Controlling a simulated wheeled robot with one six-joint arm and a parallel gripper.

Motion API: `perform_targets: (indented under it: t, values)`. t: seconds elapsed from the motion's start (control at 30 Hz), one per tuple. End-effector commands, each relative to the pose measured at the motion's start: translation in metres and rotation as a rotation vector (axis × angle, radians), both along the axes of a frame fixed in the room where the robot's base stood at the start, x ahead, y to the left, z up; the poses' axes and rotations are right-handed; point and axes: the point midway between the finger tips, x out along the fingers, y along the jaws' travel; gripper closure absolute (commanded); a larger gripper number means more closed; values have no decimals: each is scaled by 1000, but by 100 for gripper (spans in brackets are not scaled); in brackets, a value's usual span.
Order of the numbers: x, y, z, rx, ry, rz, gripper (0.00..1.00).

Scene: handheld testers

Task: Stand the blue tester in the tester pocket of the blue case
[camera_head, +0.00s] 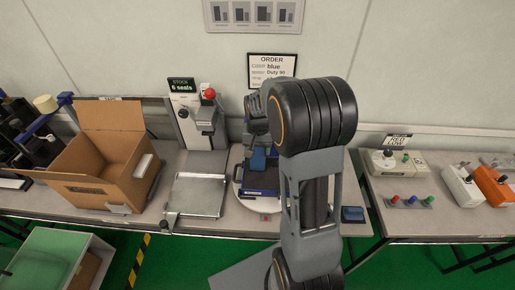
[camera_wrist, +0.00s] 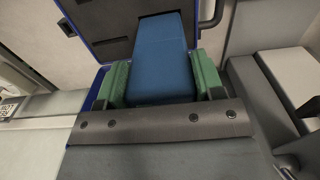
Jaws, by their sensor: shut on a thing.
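The blue tester (camera_wrist: 162,50) is between the green finger pads of my gripper (camera_wrist: 162,82) in the wrist view, and the gripper is shut on it. In the head view the tester (camera_head: 258,160) hangs below my gripper, over the blue case. The blue case (camera_head: 262,192) lies open on a round white stand. Its dark interior and blue rim show behind the tester in the wrist view (camera_wrist: 103,22). The tester's lower end and the tester pocket are hidden, so I cannot tell whether it is in the pocket.
A cardboard box (camera_head: 105,190) stands open at left, beside a grey metal plate (camera_head: 198,195) and a seal press with a red knob (camera_head: 209,93). A small blue-topped item (camera_head: 352,214) lies at the table's right. A right table holds a row of coloured buttons (camera_head: 410,202) and an orange device (camera_head: 494,186).

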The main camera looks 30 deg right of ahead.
Motion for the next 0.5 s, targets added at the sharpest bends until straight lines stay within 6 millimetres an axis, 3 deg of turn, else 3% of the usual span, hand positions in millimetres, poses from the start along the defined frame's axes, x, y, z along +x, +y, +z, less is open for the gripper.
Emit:
perform_targets:
  t: [0.5]
  values:
    - [0, 0, -14, 0, -1, 0, 71]
